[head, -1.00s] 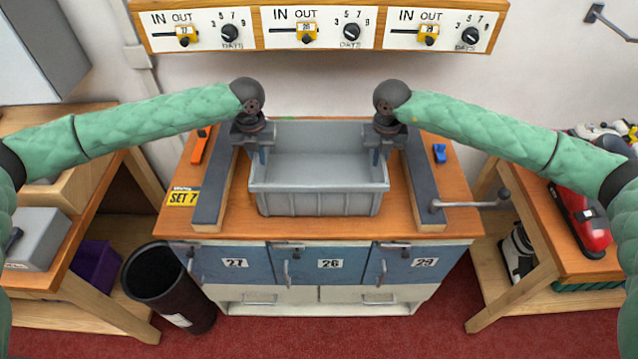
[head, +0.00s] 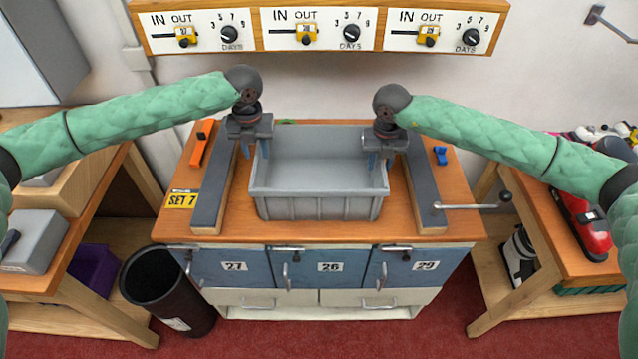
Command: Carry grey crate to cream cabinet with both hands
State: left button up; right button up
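The grey crate (head: 318,206) sits upright and empty on the wooden top of the cream cabinet (head: 300,312), between two dark rails. The cabinet has blue doors numbered 27, 26 and 29 above cream drawers. My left gripper (head: 254,150) is at the crate's left wall, fingers pointing down and spread apart, seemingly on either side of the rim. My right gripper (head: 380,160) is at the right wall in the same way, its fingers also spread. The lower fingertips are partly hidden, so I cannot tell whether they touch the walls.
The left rail (head: 213,185) and right rail (head: 432,192) flank the crate. An orange tool (head: 201,145), a blue clip (head: 440,155) and a crank handle (head: 470,206) lie outside them. A dark bin (head: 168,290) stands at the front left. Wooden side benches stand on both sides.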

pick_arm(q)
notch_tip(320, 180, up, 8)
jog(key=shift+f, duration=0.15)
pick_arm(e)
jog(key=shift+r, duration=0.1)
notch_tip(320, 180, up, 12)
jog(key=shift+f, duration=0.1)
dwell(0.4)
dwell(0.4)
